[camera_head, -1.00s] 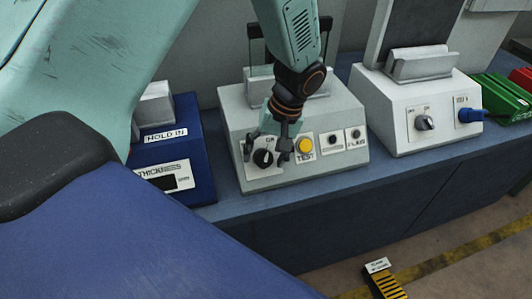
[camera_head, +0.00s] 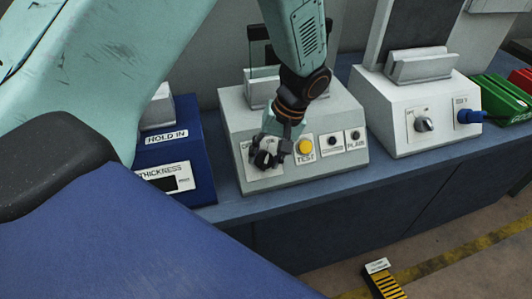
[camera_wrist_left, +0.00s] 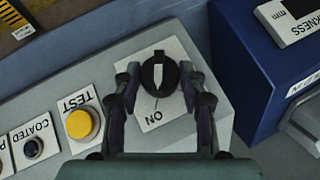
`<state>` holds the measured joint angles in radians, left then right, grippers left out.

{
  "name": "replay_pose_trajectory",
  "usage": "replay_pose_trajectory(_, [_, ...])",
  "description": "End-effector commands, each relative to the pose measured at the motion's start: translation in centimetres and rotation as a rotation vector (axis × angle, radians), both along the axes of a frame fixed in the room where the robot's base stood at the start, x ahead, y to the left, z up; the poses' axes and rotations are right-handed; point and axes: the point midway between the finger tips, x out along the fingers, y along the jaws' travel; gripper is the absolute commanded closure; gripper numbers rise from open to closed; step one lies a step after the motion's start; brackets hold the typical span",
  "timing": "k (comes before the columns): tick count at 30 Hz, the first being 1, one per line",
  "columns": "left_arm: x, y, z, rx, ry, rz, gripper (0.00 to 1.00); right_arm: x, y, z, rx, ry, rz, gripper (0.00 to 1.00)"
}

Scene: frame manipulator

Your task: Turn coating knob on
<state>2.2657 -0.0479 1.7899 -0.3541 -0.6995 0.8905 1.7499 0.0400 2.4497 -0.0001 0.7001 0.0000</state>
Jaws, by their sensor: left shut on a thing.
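The coating knob (camera_wrist_left: 159,73) is a round black knob with a pale pointer line, on a white plate (camera_wrist_left: 157,112) marked ON. It sits on the sloped front of a grey-white box (camera_head: 233,120) in the head view. My left gripper (camera_head: 268,158) is at this knob, its fingers partly covering it. In the left wrist view the gripper (camera_wrist_left: 159,80) has one finger on each side of the knob, shut on it. The OFF end of the plate cannot be read. My right gripper is not in view.
A yellow TEST button (camera_head: 305,147) sits just right of the knob, with small black indicators beyond it. A blue THICKNESS box (camera_head: 196,141) stands on the left. Another white box (camera_head: 385,107) with a knob (camera_head: 424,124) stands on the right.

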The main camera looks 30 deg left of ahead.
Motion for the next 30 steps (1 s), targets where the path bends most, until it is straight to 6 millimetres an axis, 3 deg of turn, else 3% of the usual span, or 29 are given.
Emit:
replay_pose_trajectory(4, [0.04,-0.16,0.14,0.049,0.059,-0.06,0.9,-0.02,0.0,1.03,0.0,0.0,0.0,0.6])
replay_pose_trajectory(15, [0.11,-0.16,0.05,0.065,0.075,-0.077,0.9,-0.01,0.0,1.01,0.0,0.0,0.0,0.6])
replay_pose_trajectory(16, [0.12,-0.16,0.06,0.065,0.075,-0.077,0.56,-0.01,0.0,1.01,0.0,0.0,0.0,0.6])
replay_pose_trajectory(23, [0.11,-0.16,0.03,0.064,0.076,-0.077,0.36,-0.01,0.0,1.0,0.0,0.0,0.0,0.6])
replay_pose_trajectory(30, [0.1,-0.15,0.0,0.064,0.076,-0.077,0.35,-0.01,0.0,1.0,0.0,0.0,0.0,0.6])
